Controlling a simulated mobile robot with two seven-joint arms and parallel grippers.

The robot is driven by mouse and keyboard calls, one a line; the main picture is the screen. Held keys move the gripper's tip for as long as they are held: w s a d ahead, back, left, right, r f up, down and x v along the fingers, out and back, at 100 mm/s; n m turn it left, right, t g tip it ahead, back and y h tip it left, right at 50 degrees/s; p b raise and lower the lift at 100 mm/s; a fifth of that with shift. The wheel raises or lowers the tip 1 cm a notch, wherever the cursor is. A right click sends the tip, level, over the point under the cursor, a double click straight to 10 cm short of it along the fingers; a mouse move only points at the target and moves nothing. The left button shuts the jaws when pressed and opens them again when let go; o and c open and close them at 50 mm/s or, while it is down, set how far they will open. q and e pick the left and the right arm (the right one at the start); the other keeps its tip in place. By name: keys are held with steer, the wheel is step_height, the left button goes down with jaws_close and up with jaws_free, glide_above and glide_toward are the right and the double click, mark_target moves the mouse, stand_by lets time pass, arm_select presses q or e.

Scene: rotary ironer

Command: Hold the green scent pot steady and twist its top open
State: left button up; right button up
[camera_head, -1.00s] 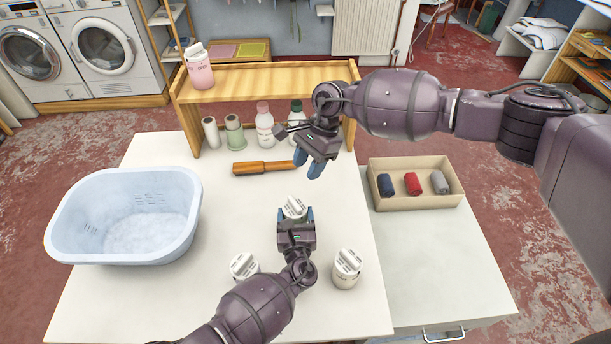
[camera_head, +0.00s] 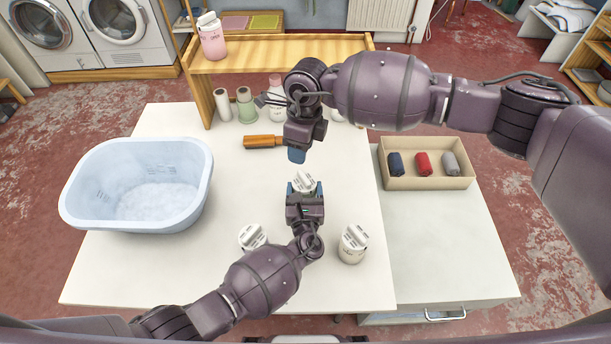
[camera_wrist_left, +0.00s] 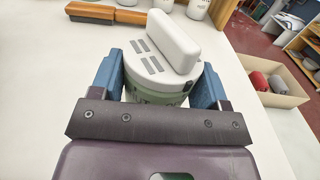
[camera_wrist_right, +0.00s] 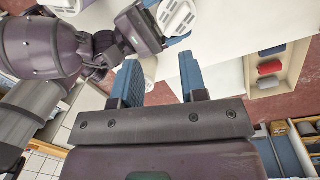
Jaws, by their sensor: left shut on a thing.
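The green scent pot (camera_wrist_left: 150,98) has a white top (camera_wrist_left: 165,55) with a raised bar across it and grey slots. It stands upright on the white table, and its top also shows in the head view (camera_head: 304,182). My left gripper (camera_wrist_left: 160,80) is shut on the pot, one blue finger on each side of its body below the top. My right gripper (camera_head: 296,156) points down above and just behind the pot, apart from it. In the right wrist view its fingers (camera_wrist_right: 160,78) are spread with nothing between them; the white top shows at the upper edge.
Two white-topped pots (camera_head: 252,237) (camera_head: 353,246) stand nearer me, either side of my left arm. A blue tub (camera_head: 85,205) is at left. A wooden-handled brush (camera_head: 264,142) and a wooden shelf (camera_head: 270,52) are behind. A box (camera_head: 425,183) with rolled cloths is at right.

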mark_target(306, 178)
steer(key=f+m, duration=0.2)
steer(key=f, duration=0.2)
steer(key=f+m, duration=0.3)
steer(key=d+f+m+h, duration=0.1)
steer(key=f+m, duration=0.2)
steer(key=f, duration=0.1)
steer(key=shift+w+f+t, duration=0.25)
steer(key=shift+f+t, duration=0.1)
steer(key=shift+t, duration=0.05)
stand_by(0.3)
jaws_close()
